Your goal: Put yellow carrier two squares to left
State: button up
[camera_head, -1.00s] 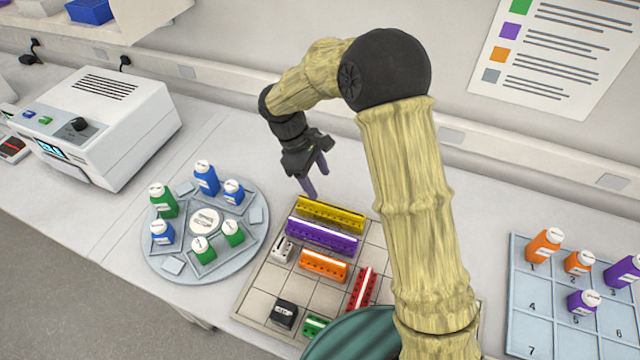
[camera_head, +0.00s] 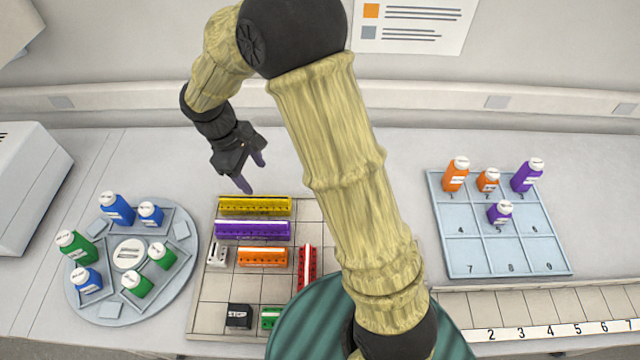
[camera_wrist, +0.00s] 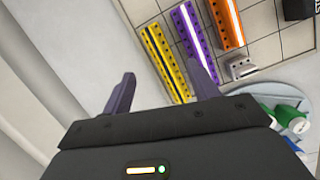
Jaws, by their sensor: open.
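The yellow carrier (camera_head: 255,206) is a long bar lying in the back row of the square-grid board (camera_head: 214,289), at its left side. It also shows in the wrist view (camera_wrist: 163,64). My gripper (camera_head: 250,184) is open and empty, above the back edge of the board near the yellow carrier, not touching it. In the wrist view its two purple fingers (camera_wrist: 165,88) are spread apart. The purple carrier (camera_head: 253,230) lies just in front of the yellow one. My arm hides the right part of the board.
On the board are an orange carrier (camera_head: 262,257), a red carrier (camera_head: 307,267), a small white block (camera_head: 217,255), a black block (camera_head: 238,316) and a green carrier (camera_head: 270,318). A round bottle carousel (camera_head: 97,312) stands left. A numbered bottle tray (camera_head: 465,258) stands right.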

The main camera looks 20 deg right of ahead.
jog(key=s+d+r+m+t+y, duration=0.2)
jog(key=s+d+r+m+t, duration=0.1)
jog(key=s+d+m, duration=0.8)
jog(key=shift+s+d+t+y, duration=0.35)
jog(key=shift+d+t+y, duration=0.05)
jog(key=shift+d, duration=0.6)
